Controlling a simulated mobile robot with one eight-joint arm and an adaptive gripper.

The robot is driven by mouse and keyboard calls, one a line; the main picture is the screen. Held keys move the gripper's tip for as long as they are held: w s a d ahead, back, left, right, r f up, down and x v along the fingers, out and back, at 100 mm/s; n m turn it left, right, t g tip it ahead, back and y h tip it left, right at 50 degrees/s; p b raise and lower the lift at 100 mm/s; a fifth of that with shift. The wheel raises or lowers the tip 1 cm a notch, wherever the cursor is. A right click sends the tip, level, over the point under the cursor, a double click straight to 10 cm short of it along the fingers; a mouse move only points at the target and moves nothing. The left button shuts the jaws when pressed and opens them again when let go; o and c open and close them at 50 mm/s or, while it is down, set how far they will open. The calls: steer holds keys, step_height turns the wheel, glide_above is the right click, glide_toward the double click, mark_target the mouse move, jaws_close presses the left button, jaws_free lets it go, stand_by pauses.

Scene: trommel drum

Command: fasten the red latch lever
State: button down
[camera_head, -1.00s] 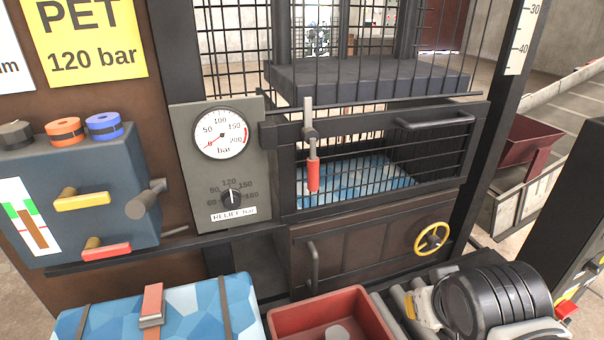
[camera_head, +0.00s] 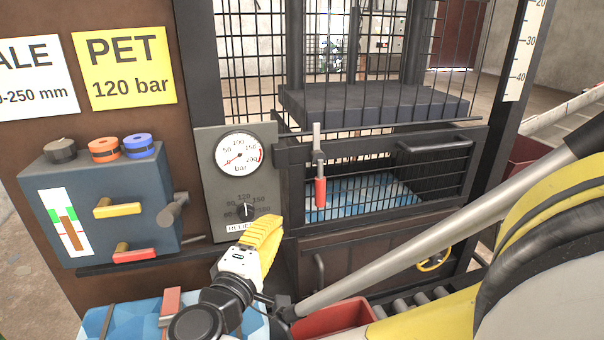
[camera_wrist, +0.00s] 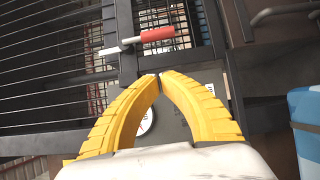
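The red latch lever (camera_head: 320,191) hangs upright at the left side of the press's barred door, its red grip below a grey metal bar (camera_head: 317,143). In the wrist view its red grip (camera_wrist: 158,34) lies sideways above my fingertips, with the grey bar to its left. My gripper (camera_head: 268,226) has yellow fingers and is in front of the gauge panel's lower edge, below and left of the lever. In the wrist view the fingertips (camera_wrist: 160,77) meet with nothing between them, apart from the lever.
The gauge panel (camera_head: 208,195) stands left of the door. A blue-grey control box (camera_head: 90,235) with yellow and red handles is further left. A blue patterned case (camera_head: 128,318) and a red bin (camera_head: 340,315) are at the front. A door handle (camera_head: 432,144) juts out at right.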

mark_target(318, 179)
stand_by(0.3)
steer(key=shift+s+d+b+x, duration=0.15)
steer(key=shift+d+b+x, duration=0.3)
steer(key=shift+x, duration=1.7)
steer(key=shift+s+d+b+x, duration=0.1)
steer(key=shift+d+b+x, duration=0.3)
steer(key=shift+x, duration=1.75)
steer(key=shift+s+d+b+x, duration=0.15)
steer(key=shift+d+b+x, duration=0.3)
steer(key=shift+x, duration=1.7)
